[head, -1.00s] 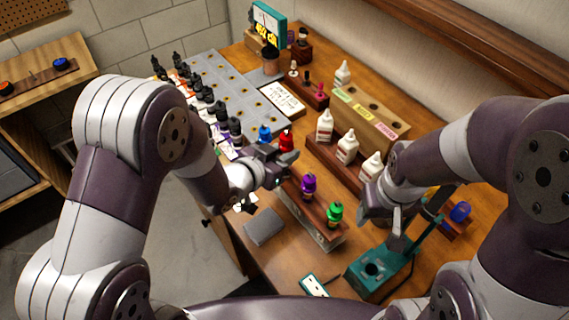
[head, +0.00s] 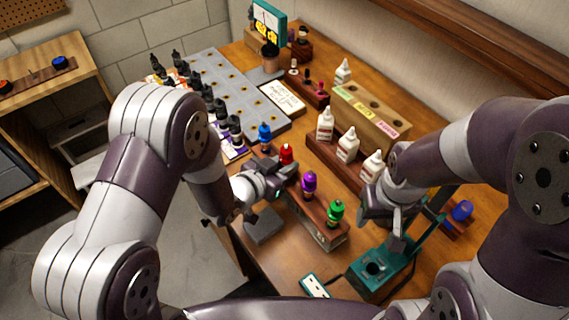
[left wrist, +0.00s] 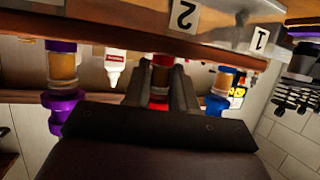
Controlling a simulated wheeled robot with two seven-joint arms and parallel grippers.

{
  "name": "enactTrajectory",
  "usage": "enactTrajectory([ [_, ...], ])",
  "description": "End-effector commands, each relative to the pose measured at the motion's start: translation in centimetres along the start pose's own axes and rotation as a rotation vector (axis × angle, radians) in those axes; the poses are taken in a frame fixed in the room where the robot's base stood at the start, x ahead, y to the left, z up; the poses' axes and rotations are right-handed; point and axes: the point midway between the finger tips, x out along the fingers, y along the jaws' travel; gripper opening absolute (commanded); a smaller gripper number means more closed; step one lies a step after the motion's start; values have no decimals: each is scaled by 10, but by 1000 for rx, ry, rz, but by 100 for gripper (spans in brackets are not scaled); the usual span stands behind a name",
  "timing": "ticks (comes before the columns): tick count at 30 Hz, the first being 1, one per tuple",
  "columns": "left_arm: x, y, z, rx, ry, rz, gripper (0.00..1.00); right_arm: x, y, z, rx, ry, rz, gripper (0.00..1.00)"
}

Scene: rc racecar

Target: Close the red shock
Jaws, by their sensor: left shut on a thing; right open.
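The red shock (head: 286,153) stands upright in the wooden stand's row, between the blue shock (head: 264,132) and the purple shock (head: 309,182). The green shock (head: 336,211) is at the near end. My left gripper (head: 287,170) is shut on the red shock from the front left. In the left wrist view, which looks upside down, the red shock (left wrist: 160,75) sits between the two dark fingers, with the purple shock (left wrist: 62,90) and blue shock (left wrist: 222,85) either side. My right gripper (head: 373,212) is open beside the teal press; its fingers are partly hidden.
White bottles (head: 347,145) stand in a wooden rack behind the shocks. A teal press (head: 375,268) stands on the near right of the table. A grey block (head: 263,226) is below my left gripper.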

Motion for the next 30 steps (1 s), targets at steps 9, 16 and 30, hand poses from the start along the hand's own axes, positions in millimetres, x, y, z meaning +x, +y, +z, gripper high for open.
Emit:
enactTrajectory([
  [9, 1, 0, 2, 0, 0, 0, 51, 2, 0, 0, 0, 0, 0, 57],
  [16, 0, 0, -1, 0, 0, 0, 51, -1, 0, 0, 0, 0, 0, 57],
  [30, -86, -1, -14, -3, -1, -3, 51, -44, 0, -5, 0, 0, 0, 57],
])
